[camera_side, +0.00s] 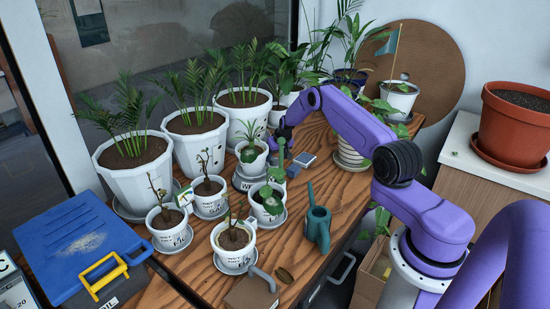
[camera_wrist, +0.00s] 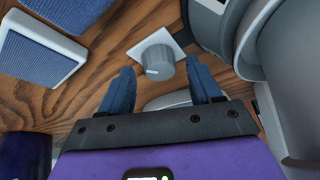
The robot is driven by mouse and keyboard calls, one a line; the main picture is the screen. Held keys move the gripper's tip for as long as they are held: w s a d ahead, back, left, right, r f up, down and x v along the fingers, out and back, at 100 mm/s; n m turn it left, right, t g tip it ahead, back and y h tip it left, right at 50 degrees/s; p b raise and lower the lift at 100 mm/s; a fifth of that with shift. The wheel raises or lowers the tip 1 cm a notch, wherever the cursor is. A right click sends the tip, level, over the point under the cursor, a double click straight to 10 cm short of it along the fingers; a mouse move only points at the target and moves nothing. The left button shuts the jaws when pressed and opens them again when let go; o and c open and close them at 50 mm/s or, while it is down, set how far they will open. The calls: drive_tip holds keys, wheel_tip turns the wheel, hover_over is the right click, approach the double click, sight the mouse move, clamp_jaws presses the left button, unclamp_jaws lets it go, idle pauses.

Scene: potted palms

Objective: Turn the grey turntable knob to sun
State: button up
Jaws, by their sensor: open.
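The grey turntable knob (camera_wrist: 158,62) sits on a small white square plate (camera_wrist: 140,52) on the wooden table in the wrist view. A pale pointer mark shows on its side; no sun mark can be made out. My gripper (camera_wrist: 160,70) is open, with one blue finger to the left of the knob and one to the right. There is a gap on both sides and no visible contact. In the side view my gripper (camera_side: 283,132) is among the pots at the back of the table. I cannot make out the knob there.
A blue-grey panel with a white frame (camera_wrist: 38,50) lies left of the knob in the wrist view. A large grey-white pot (camera_wrist: 294,60) stands close on the right. In the side view, white potted palms (camera_side: 196,145) crowd the left and a teal watering can (camera_side: 317,228) stands in front.

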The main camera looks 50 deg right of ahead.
drive_tip(key=shift+w+f, duration=0.1)
drive_tip(key=shift+f, duration=0.2)
drive_tip(key=c, duration=1)
drive_tip(key=shift+c, duration=0.2)
drive_tip(key=shift+m, duration=0.3)
drive_tip(key=shift+a+m+h, duration=0.1)
drive_tip(key=shift+m+h, duration=0.4)
drive_tip(key=shift+m, duration=0.7)
drive_tip(key=o, duration=1)
drive_tip(key=shift+g, duration=0.3)
